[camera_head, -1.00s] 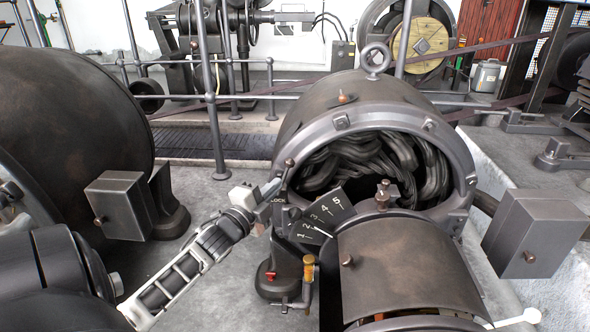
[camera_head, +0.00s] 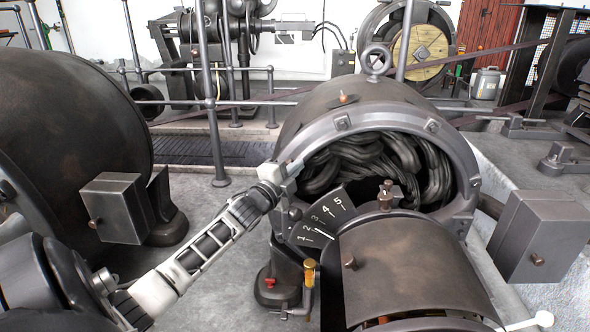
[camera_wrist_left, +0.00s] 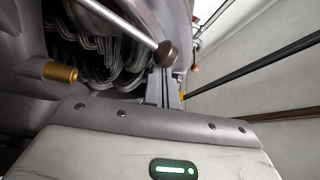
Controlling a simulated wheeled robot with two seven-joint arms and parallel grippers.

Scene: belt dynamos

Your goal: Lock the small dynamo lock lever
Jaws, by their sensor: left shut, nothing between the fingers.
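The small dynamo (camera_head: 330,105) stands in the middle of the head view, its open end showing dark coils. A numbered dial plate (camera_head: 325,212) sits at its left front. My left gripper (camera_head: 297,168) is at the left rim, above the dial, and hides the lever and LOCK label there. In the left wrist view, a metal lever rod with a dark round knob (camera_wrist_left: 167,53) comes down from the upper left. My left gripper (camera_wrist_left: 165,88) is shut and empty, its fingertips close to the knob; I cannot tell whether they touch. My right gripper is not in view.
A large dark machine (camera_head: 70,140) with a grey box (camera_head: 115,208) fills the left. A brass-topped oiler (camera_head: 309,272) stands below the dial. A curved cover (camera_head: 410,265) is in front, another grey box (camera_head: 538,235) at right. Railings run behind.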

